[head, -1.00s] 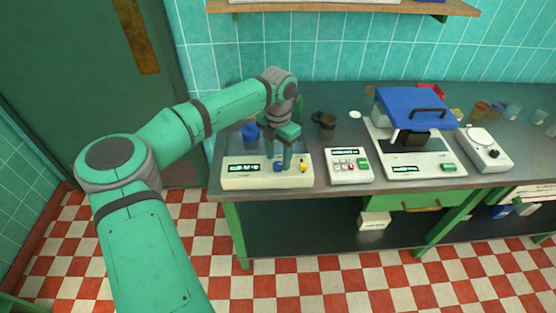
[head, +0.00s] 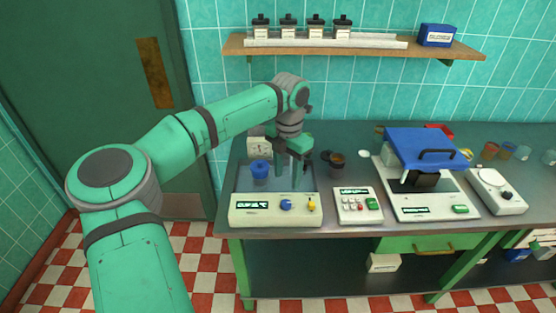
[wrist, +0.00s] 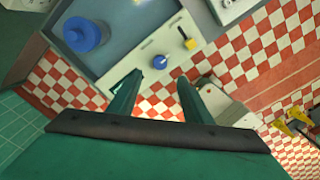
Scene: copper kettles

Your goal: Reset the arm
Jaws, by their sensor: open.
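My green arm reaches across from the left in the head view. My gripper (head: 298,170) points down over the right part of a cream water-bath-like device (head: 262,217) with a display, a blue knob (head: 286,204) and a yellow knob (head: 311,205). In the wrist view my gripper (wrist: 160,85) has its two fingers apart with nothing between them. Beyond the fingertips there are the device's front panel and the checkered floor. A blue lidded vessel (head: 260,169) stands in the device's basin; it also shows in the wrist view (wrist: 85,35).
On the bench to the right stand a small keypad device (head: 358,205), a machine with a raised blue lid (head: 422,142) and a white scale (head: 497,191). A dark cup (head: 337,162) is close to my gripper's right. A shelf (head: 350,50) with several bottles hangs above.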

